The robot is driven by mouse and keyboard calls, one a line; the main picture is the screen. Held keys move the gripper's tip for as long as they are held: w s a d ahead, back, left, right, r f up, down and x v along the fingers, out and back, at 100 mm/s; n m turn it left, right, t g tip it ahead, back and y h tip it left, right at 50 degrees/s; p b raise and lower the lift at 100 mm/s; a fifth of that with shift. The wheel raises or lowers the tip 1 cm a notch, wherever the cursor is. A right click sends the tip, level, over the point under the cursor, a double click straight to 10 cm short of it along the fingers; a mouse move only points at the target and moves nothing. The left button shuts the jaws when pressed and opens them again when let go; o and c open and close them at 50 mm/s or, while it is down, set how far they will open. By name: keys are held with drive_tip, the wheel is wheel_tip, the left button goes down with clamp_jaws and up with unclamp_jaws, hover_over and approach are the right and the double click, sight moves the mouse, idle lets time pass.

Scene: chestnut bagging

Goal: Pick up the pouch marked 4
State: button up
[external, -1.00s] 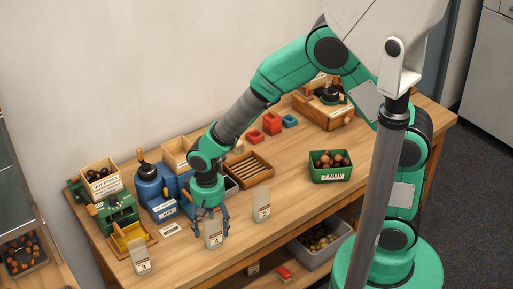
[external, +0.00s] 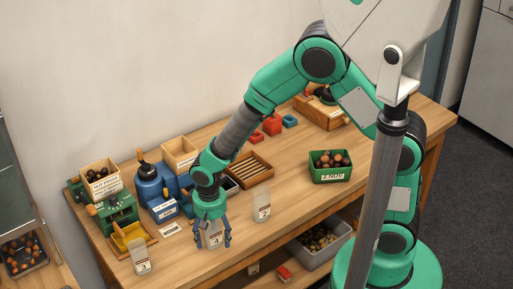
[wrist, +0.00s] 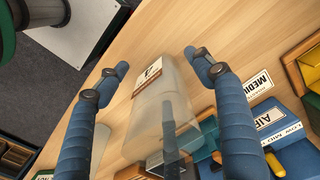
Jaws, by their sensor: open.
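My gripper (external: 213,240) is open, pointing down over the front part of the bench. A clear pouch (external: 212,238) with a white label stands on the bench between its fingers. In the wrist view the pouch (wrist: 168,100) lies between the two spread blue fingers (wrist: 158,67), with a visible gap on each side. Its label carries a dark numeral that I cannot read surely. Two similar pouches stand apart: one at the front left (external: 141,259), its label appearing to read 3, and one to the right of my gripper (external: 262,206), its numeral too small to tell.
Behind my gripper are a blue machine (external: 155,187), a green machine (external: 118,212) with a yellow tray and a slatted wooden tray (external: 249,169). A green box of chestnuts (external: 330,174) stands right. The bench (external: 300,205) is clear between that box and the right pouch.

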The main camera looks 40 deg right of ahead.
sight(215, 225)
drive_tip(key=c, duration=1.4)
drive_tip(key=shift+r, duration=0.15)
drive_tip(key=shift+r, duration=0.5)
drive_tip(key=shift+s+d+r+p, duration=0.2)
drive_tip(key=shift+r+p, duration=0.1)
drive_tip(key=shift+r, duration=0.35)
drive_tip(key=shift+s+d+r+p, duration=0.1)
drive_tip(key=shift+s+r+p, duration=0.15)
drive_tip(key=shift+r, duration=0.35)
drive_tip(key=s+d, duration=0.2)
drive_tip(key=s, duration=0.2)
drive_tip(key=s+d+p, duration=0.1)
drive_tip(key=s+d, duration=0.2)
drive_tip(key=s, duration=0.1)
drive_tip(key=s+d+r+p, duration=0.1)
drive_tip(key=s+d, duration=0.1)
drive_tip(key=s, duration=0.2)
drive_tip(key=shift+s+d+r, duration=0.1)
drive_tip(key=shift+s+d, duration=0.3)
